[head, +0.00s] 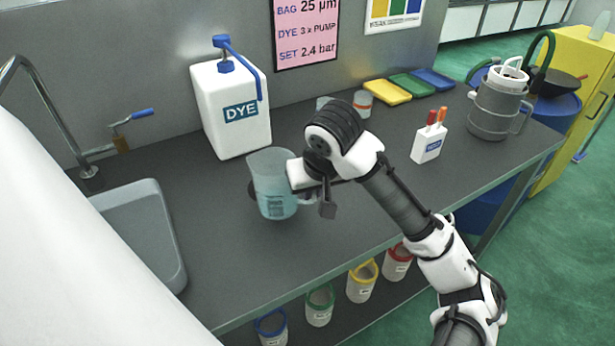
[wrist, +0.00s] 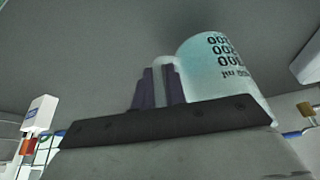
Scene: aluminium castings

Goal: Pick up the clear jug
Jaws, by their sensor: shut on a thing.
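The clear jug (head: 273,186), with bluish liquid low in it and dark printed marks, is upright over the middle of the grey counter in the head view. I cannot tell whether its base touches the counter. Its printed wall (wrist: 222,72) fills the upper right of the wrist view, with the lettering upside down. My gripper (wrist: 161,86) is shut on the jug's handle, a pale strip between the two dark fingers. In the head view my wrist is at the jug's right side and hides most of the fingers.
A white dye container (head: 231,105) with a blue pump stands behind the jug. A sink (head: 150,228) lies left. A small white box (head: 428,145) with red and orange sticks and a grey lidded jug (head: 497,108) stand right. The counter in front is clear.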

